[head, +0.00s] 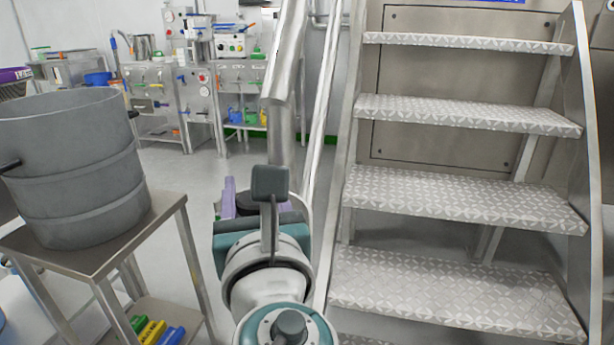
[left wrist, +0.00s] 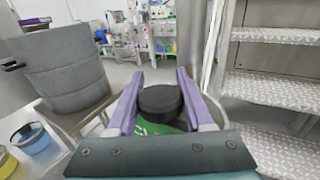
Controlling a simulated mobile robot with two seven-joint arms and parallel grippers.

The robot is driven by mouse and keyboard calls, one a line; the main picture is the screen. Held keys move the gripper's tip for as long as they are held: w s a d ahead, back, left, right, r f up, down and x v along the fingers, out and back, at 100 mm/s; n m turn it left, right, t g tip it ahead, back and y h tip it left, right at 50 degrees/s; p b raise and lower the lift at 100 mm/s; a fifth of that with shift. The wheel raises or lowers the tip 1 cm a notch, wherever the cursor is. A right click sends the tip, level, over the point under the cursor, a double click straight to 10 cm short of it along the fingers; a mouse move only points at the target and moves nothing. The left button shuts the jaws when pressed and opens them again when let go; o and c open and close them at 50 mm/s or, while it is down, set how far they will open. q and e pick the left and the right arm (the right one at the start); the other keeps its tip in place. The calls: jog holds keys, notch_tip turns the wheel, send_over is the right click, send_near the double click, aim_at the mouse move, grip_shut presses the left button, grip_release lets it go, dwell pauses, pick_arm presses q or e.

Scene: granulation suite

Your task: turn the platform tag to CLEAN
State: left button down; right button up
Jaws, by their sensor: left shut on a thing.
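The platform tag shows in the left wrist view as a green face (left wrist: 150,128) with white letters, of which I can read only the start, "CL". A round black knob (left wrist: 160,101) sits over the green face and hides part of it. My left gripper (left wrist: 160,88) has its two purple fingers on either side of the knob and is shut on it. In the head view my left gripper (head: 250,203) is left of the steps, and its own wrist hides most of the tag. My right gripper is in neither view.
Metal steps (head: 450,190) with tread-plate surfaces and a handrail (head: 323,100) stand close on the right. A grey drum (head: 75,165) stands on a steel table (head: 165,215) at left. Shelves of equipment (head: 190,80) are at the back, with open floor before them.

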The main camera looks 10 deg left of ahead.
aim_at(256, 212)
pick_arm(q)
jog(key=shift+c, duration=1.4)
grip_release()
jog(key=p+v, duration=0.1)
jog(key=v, duration=0.9)
jog(key=shift+p, duration=0.35)
